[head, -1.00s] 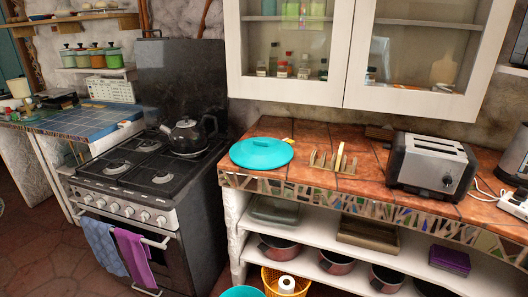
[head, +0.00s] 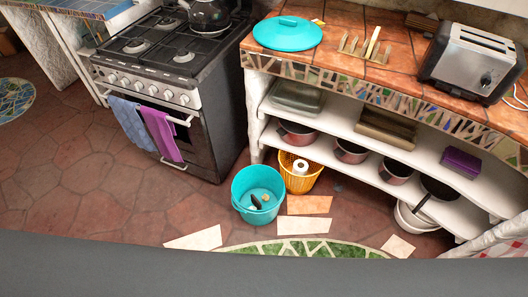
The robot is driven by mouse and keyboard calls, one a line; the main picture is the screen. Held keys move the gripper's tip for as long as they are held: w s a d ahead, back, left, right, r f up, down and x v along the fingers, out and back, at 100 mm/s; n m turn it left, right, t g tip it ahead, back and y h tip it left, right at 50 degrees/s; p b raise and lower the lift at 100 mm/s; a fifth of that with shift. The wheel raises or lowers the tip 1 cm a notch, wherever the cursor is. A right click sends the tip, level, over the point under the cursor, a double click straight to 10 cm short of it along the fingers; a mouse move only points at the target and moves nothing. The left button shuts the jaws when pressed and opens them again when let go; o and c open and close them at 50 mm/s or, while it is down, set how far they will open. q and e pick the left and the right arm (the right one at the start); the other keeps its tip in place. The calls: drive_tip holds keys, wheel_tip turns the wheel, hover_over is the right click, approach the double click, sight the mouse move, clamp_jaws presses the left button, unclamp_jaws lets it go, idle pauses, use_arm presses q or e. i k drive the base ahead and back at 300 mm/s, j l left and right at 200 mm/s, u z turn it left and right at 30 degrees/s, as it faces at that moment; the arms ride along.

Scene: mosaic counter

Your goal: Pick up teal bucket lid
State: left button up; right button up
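The teal bucket lid (head: 287,33) lies flat on the tiled counter, near its left end, with its handle on top. A teal bucket (head: 258,194) stands open on the floor below, left of a yellow basket, with small dark and light items inside. Neither of my grippers shows in the head view.
The counter (head: 330,66) has a mosaic front edge and open shelves with pots below. A toast rack (head: 364,47) and a toaster (head: 470,60) stand right of the lid. The stove (head: 160,75) with a kettle (head: 209,14) is at the left. The yellow basket (head: 301,171) stands under the shelves.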

sight(284, 33)
drive_tip(key=i+l, duration=0.1)
drive_tip(key=l, duration=0.2)
drive_tip(key=i+l, duration=0.15)
drive_tip(key=l, duration=0.2)
drive_tip(key=i+l, duration=0.1)
drive_tip(key=l, duration=0.2)
drive_tip(key=i+l, duration=0.15)
drive_tip(key=l, duration=0.2)
drive_tip(key=u, duration=1.8)
